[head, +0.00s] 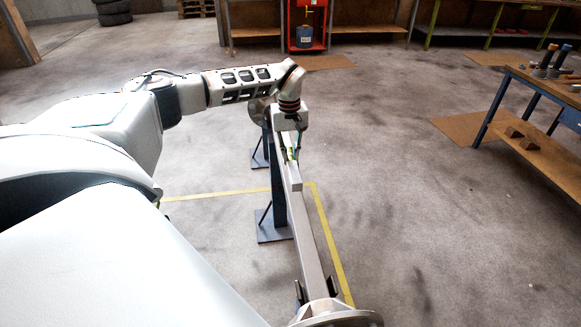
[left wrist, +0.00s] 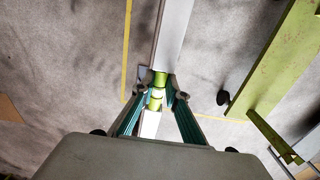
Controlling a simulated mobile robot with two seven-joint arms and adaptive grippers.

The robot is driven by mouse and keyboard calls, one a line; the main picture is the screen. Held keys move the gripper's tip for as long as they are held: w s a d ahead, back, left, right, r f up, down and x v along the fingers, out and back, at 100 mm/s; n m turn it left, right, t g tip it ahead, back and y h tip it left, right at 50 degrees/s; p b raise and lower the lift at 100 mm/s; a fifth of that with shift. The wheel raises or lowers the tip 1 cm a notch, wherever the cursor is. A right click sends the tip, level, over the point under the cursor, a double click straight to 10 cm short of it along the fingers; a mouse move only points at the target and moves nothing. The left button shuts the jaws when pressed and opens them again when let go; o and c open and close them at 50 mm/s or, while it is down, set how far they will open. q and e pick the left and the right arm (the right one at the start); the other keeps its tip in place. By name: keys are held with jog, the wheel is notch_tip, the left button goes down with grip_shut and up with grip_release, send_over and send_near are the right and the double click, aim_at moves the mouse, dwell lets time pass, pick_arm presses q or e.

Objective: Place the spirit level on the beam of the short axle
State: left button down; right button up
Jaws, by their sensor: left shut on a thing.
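The short axle's pale beam (head: 312,245) runs from near the bottom of the head view away towards my left gripper, with a round hub (head: 338,319) at its near end. My left gripper (head: 291,157) is above the far part of the beam and shut on the spirit level (head: 295,182), a light bar lined up roughly along the beam. The left wrist view shows yellow-green parts (left wrist: 157,92) between the fingers. I cannot tell whether the level touches the beam. My right gripper is not in view.
Dark stands (head: 275,222) hold the axle above the concrete floor. Yellow tape (head: 333,245) marks the floor. A workbench (head: 545,90) with tools stands at the right. A red cabinet (head: 306,25) stands at the back. The floor between beam and workbench is clear.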

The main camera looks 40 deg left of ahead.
aim_at(290, 157)
pick_arm(q)
notch_tip(290, 157, down, 4)
jog(key=shift+r, duration=0.1)
jog(key=shift+f, duration=0.3)
jog(key=c, duration=2)
grip_release()
jog(key=shift+f, duration=0.1)
